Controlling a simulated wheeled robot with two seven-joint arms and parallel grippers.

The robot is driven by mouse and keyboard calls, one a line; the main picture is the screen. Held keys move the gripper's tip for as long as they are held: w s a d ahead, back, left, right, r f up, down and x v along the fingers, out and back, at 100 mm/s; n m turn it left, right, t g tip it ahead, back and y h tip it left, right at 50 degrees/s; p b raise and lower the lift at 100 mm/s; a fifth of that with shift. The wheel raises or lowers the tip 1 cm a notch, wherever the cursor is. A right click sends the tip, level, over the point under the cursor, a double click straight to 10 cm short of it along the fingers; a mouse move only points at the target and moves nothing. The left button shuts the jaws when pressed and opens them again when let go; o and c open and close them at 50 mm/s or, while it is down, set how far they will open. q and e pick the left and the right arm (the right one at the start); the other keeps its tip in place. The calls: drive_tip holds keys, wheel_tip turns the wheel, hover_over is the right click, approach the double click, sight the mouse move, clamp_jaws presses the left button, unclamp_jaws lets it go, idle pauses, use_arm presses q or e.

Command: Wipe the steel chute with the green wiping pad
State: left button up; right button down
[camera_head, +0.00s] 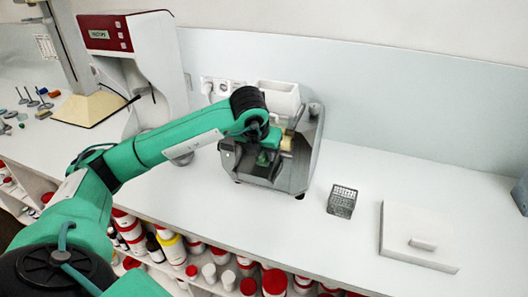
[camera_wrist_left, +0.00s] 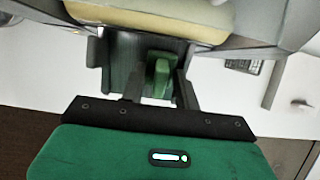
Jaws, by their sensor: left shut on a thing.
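The steel mill (camera_head: 299,170) stands on the white counter against the wall, with a cream roller (camera_head: 287,143) in its front. My left gripper (camera_head: 268,146) is at the front of the mill, pointing into it. It is shut on the green wiping pad (camera_wrist_left: 158,76), which shows between the fingers in the left wrist view; in the head view green shows low at the mill front (camera_head: 264,159). The steel chute (camera_wrist_left: 122,72) seems to be the dark, green-tinted surface below the roller (camera_wrist_left: 150,20). Contact between pad and chute cannot be told. My right gripper is not in view.
A small wire basket (camera_head: 342,201) and a white lidded box (camera_head: 420,236) stand to the right of the mill. A white and red machine (camera_head: 108,40) stands at the left. Jars (camera_head: 195,248) fill the shelf below the counter.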

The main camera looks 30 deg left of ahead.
sight(261, 170)
use_arm(q)
drive_tip(key=shift+s+d+f, duration=0.15)
drive_tip(key=shift+s+f, duration=0.2)
drive_tip(key=shift+s, duration=0.15)
drive_tip(key=shift+s+d+f+b, duration=0.15)
drive_tip(key=shift+s+f+b, duration=0.25)
drive_tip(key=shift+s+b, duration=0.25)
drive_tip(key=shift+s+d, duration=0.1)
drive_tip(key=shift+s, duration=0.3)
drive_tip(key=shift+r, duration=0.1)
drive_tip(key=shift+r, duration=0.55)
wheel_tip(261, 170, up, 7)
drive_tip(key=s+p, duration=0.1)
drive_tip(key=p, duration=0.2)
drive_tip(key=shift+d+f, duration=0.15)
drive_tip(key=shift+f, duration=0.05)
